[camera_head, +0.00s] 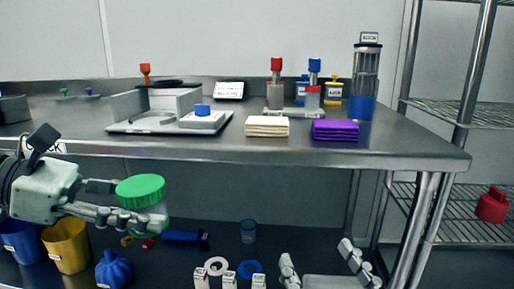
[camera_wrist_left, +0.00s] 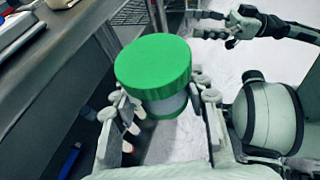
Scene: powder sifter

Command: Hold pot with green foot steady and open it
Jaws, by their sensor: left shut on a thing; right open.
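The pot (camera_head: 150,203) is a clear jar with a green lid and a green foot. My left gripper (camera_head: 135,217) is shut around its body and holds it upright in front of the bench, at the left. In the left wrist view the pot (camera_wrist_left: 160,104) sits between the two fingers, and its green lid (camera_wrist_left: 152,64) is on top. My right gripper (camera_head: 318,268) is at the bottom edge of the head view, open and empty, to the right of the pot and apart from it. It also shows at the top of the wrist view (camera_wrist_left: 228,24).
The steel bench (camera_head: 400,150) carries a balance (camera_head: 160,120), cream cloths (camera_head: 267,126), purple cloths (camera_head: 335,130) and a tall clear cylinder (camera_head: 366,75). A wire rack stands right.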

